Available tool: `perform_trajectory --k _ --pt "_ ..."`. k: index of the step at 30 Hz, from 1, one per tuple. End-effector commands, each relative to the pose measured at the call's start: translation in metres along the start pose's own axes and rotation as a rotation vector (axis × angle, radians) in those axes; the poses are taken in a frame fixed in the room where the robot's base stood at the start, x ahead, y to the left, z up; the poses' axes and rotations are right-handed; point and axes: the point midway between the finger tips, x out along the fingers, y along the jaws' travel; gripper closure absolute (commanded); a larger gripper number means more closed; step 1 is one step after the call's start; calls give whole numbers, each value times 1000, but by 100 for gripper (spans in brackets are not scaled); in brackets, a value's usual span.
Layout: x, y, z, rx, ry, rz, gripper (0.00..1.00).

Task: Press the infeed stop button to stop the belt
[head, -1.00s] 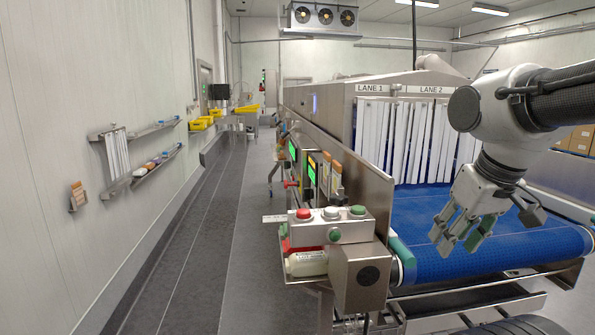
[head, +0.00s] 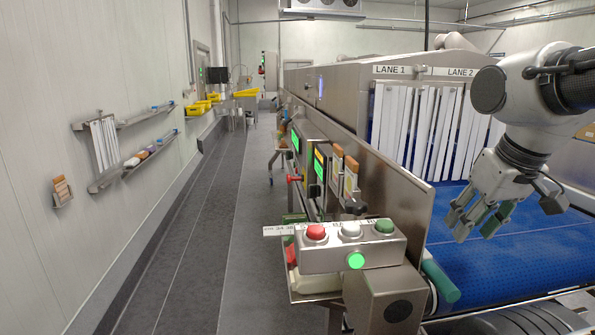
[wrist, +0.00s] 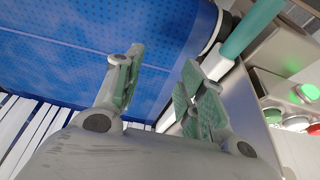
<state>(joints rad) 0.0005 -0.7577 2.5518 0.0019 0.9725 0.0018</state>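A grey control box (head: 325,258) stands at the near end of the belt frame. Its top carries a red button (head: 317,232), a white button (head: 350,229) and a green button (head: 384,226). A bright green round lamp or button (head: 356,261) glows on its front face. I cannot read any label naming the infeed stop. The box's buttons also show at the right edge of the wrist view, with the glowing green one (wrist: 308,92) nearest. My gripper (head: 476,222) hangs over the blue belt (head: 510,255), right of the box and apart from it. Its fingers are spread and empty.
A steel side plate (head: 400,190) stands between the box and the belt. White strip curtains (head: 420,130) hang at the tunnel mouth. A grey block (head: 385,298) sits below the box's right end. The floor aisle (head: 200,230) on the left is clear.

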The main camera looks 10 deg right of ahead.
Motion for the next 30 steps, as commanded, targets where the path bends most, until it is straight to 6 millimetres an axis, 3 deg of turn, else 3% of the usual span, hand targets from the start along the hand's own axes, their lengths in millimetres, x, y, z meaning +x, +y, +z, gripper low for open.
perform_trajectory --k 9,15,16,30 --pt "0 0 0 0 0 0 62" --pt "0 0 0 0 0 0 98" --pt "0 0 0 0 0 0 100" --pt "0 0 0 0 0 0 100"
